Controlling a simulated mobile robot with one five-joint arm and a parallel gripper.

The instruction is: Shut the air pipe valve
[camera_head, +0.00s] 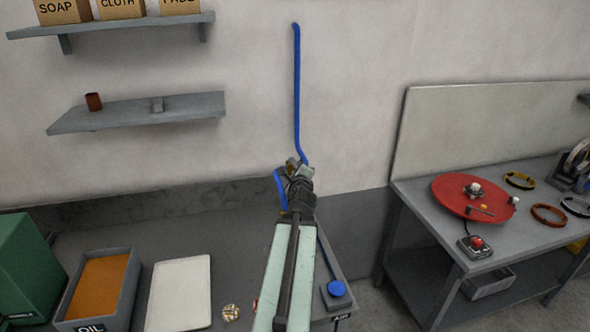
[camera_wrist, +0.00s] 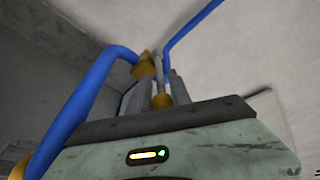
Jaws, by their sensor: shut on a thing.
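The blue air pipe (camera_head: 297,95) runs down the wall to a brass valve (camera_head: 291,162), which my arm partly hides in the head view. In the wrist view the brass valve body (camera_wrist: 146,66) sits between two blue pipe lengths (camera_wrist: 85,110). My gripper (camera_head: 300,172) is at the valve. In the wrist view its fingers (camera_wrist: 160,88) are shut on the valve handle (camera_wrist: 161,100), a small brass-ended piece between them. How far the handle is turned cannot be told.
A bench below holds an oil tray (camera_head: 65,304), a white tray (camera_head: 181,293) and a blue round knob (camera_head: 337,288) near an AIR label. Shelves (camera_head: 140,113) hang at left. A second bench (camera_head: 425,215) at right carries a red disc (camera_head: 450,196).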

